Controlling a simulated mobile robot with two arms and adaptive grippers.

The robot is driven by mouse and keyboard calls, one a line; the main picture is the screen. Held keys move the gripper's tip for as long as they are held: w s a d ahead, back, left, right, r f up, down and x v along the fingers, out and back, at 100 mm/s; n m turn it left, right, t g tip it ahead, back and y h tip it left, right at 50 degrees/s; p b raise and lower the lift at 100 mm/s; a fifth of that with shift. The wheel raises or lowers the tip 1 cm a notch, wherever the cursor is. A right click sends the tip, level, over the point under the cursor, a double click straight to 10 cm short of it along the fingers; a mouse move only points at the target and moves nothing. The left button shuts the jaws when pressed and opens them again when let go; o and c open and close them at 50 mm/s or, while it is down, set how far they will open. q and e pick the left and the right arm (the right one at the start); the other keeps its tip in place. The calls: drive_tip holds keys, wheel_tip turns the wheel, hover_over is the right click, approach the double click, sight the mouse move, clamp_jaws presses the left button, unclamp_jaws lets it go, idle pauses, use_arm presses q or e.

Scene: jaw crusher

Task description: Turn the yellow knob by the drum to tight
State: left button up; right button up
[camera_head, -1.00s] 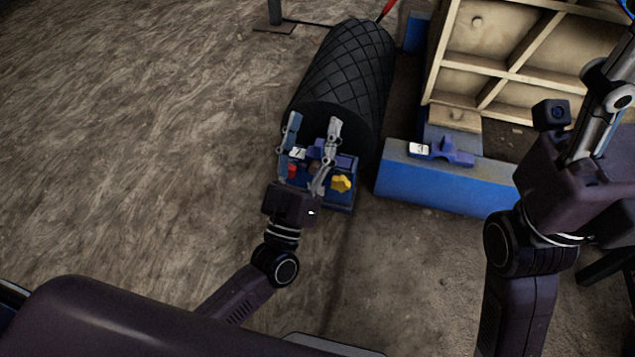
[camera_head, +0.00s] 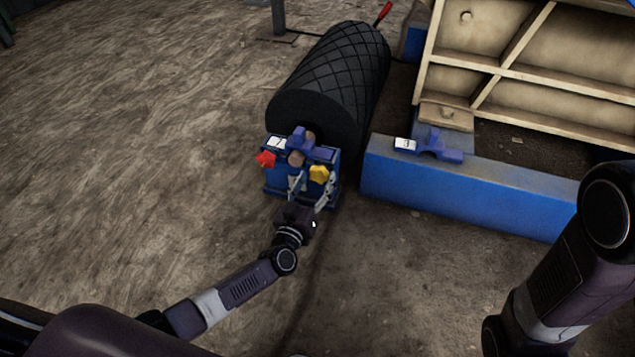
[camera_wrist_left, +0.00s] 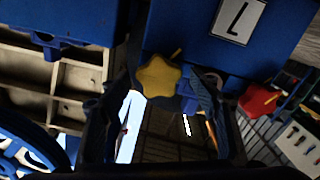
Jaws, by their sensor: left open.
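The yellow star-shaped knob (camera_head: 319,173) sits on the right side of the blue bracket (camera_head: 274,183) at the near end of the black patterned drum (camera_head: 345,75). My left gripper (camera_head: 310,184) is open just in front of the bracket, its fingers reaching up toward the knob. In the left wrist view the yellow knob (camera_wrist_left: 158,76) shows between the two spread fingers of my left gripper (camera_wrist_left: 165,85). Whether the fingers touch it I cannot tell. My right gripper is out of view; only part of its arm shows at the lower right.
A red knob (camera_head: 265,159) sits on the bracket's left side; it also shows in the left wrist view (camera_wrist_left: 259,100), near an "L" label (camera_wrist_left: 239,18). A blue beam (camera_head: 470,195) and a cream ribbed frame (camera_head: 530,85) stand to the right. The floor at left is clear.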

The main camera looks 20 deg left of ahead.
use_arm(q)
drive_tip(key=shift+w, duration=0.65)
